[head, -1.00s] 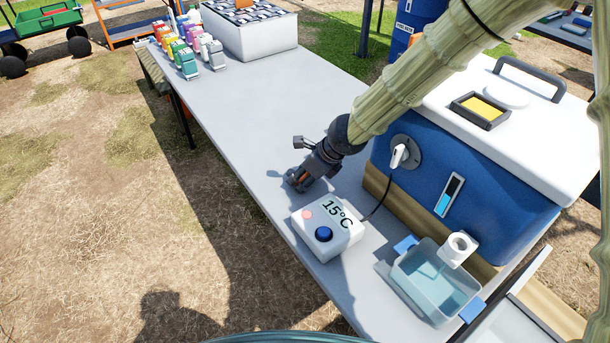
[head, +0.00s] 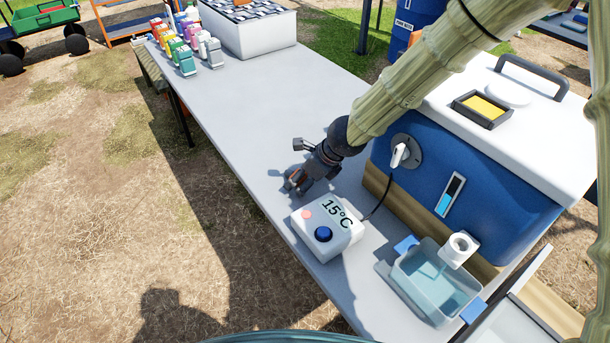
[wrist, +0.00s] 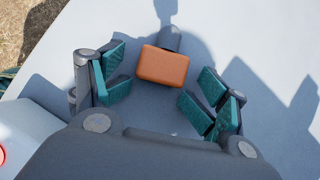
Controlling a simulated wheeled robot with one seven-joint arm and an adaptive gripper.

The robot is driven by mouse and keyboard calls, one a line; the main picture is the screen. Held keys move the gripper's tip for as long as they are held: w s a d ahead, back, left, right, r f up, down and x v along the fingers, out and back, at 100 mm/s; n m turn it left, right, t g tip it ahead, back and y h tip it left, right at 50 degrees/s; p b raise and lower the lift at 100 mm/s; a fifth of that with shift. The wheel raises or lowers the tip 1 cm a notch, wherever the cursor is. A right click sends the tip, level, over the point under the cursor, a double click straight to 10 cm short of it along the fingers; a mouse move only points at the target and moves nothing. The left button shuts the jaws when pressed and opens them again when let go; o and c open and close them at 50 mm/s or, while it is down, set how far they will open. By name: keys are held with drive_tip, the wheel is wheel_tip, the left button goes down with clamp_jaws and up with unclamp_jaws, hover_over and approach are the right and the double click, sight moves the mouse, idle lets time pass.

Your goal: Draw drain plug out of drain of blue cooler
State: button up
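An orange block with a grey stem (wrist: 163,66), which looks like the drain plug, lies on the grey table between my fingers in the wrist view. My gripper (wrist: 160,90) is open, with teal pads apart from the block on both sides. In the head view my gripper (head: 298,180) is low over the table, left of the blue cooler (head: 500,200), and mostly hides the block. The cooler's white drain spout (head: 461,247) sticks out low on its front, above a clear tub (head: 436,285). I see no plug in the spout.
A white box reading 15°C (head: 327,227) stands close to my gripper; its cable runs to a white probe (head: 400,153) on the cooler. Coloured bottles (head: 185,48) and a white crate (head: 250,35) stand at the table's far end. The middle of the table is clear.

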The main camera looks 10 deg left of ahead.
drive_tip(key=shift+r, duration=0.1)
wheel_tip(320, 180, up, 10)
idle(0.8)
drive_tip(key=shift+d, duration=0.1)
